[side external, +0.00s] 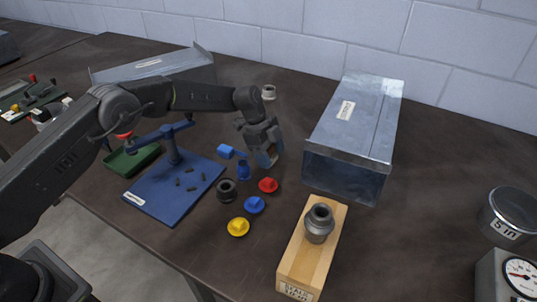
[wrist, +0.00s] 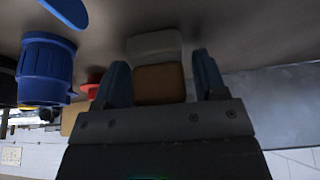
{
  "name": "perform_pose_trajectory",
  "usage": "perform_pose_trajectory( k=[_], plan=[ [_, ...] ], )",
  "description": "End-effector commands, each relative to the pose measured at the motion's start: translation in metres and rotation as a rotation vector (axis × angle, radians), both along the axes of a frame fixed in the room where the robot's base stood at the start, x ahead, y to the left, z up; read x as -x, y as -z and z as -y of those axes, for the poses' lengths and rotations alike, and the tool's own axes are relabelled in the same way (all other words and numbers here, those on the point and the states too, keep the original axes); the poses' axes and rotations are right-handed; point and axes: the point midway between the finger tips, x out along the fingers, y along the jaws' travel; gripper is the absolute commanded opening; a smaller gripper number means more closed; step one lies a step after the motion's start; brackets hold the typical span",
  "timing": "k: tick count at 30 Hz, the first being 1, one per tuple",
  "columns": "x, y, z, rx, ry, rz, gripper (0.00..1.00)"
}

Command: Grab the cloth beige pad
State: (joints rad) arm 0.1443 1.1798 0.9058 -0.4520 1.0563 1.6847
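The pad (wrist: 155,45) has a pale grey-beige part and a brown part (wrist: 160,84). In the wrist view it lies between the two fingers of my gripper (wrist: 165,78). A narrow gap shows between the pad and the right finger; at the left finger I cannot tell whether they touch. The fingers are apart. In the side view my gripper (side external: 266,158) points down at the table, left of the metal duct, and mostly hides the pad.
A blue cup-shaped part (wrist: 46,70) is close to the left finger; red (side external: 268,185), blue (side external: 254,205) and yellow (side external: 238,227) pieces lie nearby. The metal duct (side external: 340,150) stands to the right. A wooden block (side external: 300,262) bears a grey fitting (side external: 319,223).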

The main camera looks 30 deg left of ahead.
Motion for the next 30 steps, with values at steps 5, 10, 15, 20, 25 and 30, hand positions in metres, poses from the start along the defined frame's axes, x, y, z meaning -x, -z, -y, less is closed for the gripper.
perform_pose_trajectory(
  k=[5, 10, 15, 20, 25, 30],
  plan=[
    [0.0, 0.0, 0.0, 0.0, 0.0, 0.0, 0.48],
    [0.0, 0.0, 0.0, 0.0, 0.0, 0.0, 0.32],
    [0.0, -0.001, 0.0, 0.0, 0.0, 0.0, 0.23],
    [0.0, -0.001, 0.0, 0.0, 0.0, 0.001, 0.23],
    [0.0, -0.01, 0.0, 0.001, 0.0, 0.002, 0.23],
    [-0.001, -0.033, 0.0, 0.001, -0.001, 0.004, 0.23]
  ],
)
